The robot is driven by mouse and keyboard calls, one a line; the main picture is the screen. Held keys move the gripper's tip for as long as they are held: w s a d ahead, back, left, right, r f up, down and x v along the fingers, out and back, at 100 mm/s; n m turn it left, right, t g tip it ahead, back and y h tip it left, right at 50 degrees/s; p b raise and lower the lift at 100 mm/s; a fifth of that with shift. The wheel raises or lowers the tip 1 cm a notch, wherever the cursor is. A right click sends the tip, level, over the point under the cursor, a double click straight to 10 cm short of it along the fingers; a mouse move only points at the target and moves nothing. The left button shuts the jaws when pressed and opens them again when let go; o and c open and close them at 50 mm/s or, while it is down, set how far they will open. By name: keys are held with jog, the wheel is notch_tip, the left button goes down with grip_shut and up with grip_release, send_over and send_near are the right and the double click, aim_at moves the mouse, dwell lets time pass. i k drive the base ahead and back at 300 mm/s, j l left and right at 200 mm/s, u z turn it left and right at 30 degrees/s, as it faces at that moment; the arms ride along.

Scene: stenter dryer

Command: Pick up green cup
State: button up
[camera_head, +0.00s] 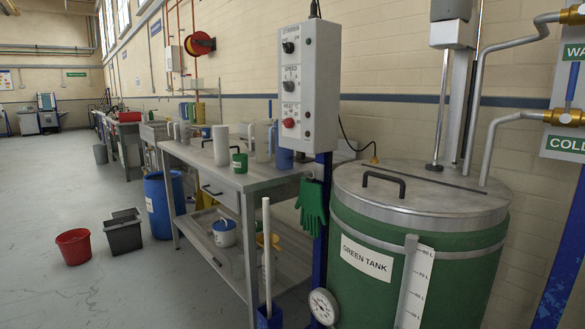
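A blue barrel (161,205), a grey bin (123,232) and a red bucket (73,246) stand on the floor left of the bench. A large green tank (395,262) and a control box (308,87) are at right.

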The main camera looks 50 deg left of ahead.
aim_at(240, 160)
jog(key=u, duration=2.2)
jog(key=z, duration=1.95)
jog(key=u, duration=1.95)
jog(key=i+j, duration=0.1)
jog(key=i, duration=0.4)
jog(key=j+u, duration=0.05)
